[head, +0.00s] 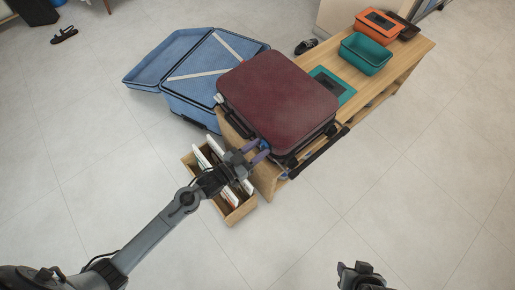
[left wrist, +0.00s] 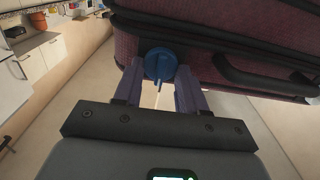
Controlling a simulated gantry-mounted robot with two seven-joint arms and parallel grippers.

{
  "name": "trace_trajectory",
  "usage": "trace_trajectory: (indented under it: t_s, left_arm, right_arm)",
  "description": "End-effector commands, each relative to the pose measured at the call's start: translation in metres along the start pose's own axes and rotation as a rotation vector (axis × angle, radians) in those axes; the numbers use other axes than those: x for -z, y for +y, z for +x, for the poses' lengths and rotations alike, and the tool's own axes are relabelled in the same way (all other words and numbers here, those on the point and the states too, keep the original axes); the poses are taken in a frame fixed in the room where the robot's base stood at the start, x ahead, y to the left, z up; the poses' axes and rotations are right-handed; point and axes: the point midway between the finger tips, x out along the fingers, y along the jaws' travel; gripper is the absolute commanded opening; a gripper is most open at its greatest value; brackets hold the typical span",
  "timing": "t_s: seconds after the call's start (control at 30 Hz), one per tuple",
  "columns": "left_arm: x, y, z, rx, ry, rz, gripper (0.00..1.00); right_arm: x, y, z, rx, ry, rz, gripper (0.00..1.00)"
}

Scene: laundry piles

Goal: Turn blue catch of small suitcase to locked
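The small suitcase (head: 278,95) is dark red and lies flat on the wooden bench, its handle side towards me. Its round blue catch (left wrist: 160,63) shows in the left wrist view on the suitcase's side, with a small tab pointing down. My left gripper (head: 263,150) is at the suitcase's near left side. In the left wrist view its two purple fingers (left wrist: 161,80) stand apart on either side of the catch. I cannot tell whether they press on it. My right gripper (head: 361,274) is at the bottom edge, away from the suitcase; its fingers are not clear.
A large blue suitcase (head: 196,82) lies open on the floor behind. A wooden box (head: 236,214) with upright items stands beneath my left gripper. The bench (head: 405,73) also carries a teal bin (head: 366,54) and an orange box (head: 378,27). The floor at right is clear.

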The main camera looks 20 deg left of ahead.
Motion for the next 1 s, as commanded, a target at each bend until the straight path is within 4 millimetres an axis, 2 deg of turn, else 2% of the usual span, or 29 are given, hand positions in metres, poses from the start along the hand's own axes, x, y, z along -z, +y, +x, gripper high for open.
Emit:
trace_trajectory:
  t_s: [0.07,0.47,1.0]
  left_arm:
    - [0.0,0.0,0.0,0.0,0.0,0.0,0.1]
    - [0.003,0.001,0.0,-0.002,0.001,0.077,0.1]
    - [0.003,0.002,0.0,-0.002,0.0,0.531,0.1]
  right_arm:
    - [0.0,0.0,0.0,-0.001,0.0,-0.002,0.43]
    - [0.003,0.002,-0.01,-0.004,0.0,-0.005,0.43]
    - [0.016,0.002,-0.049,0.0,0.0,0.0,0.43]
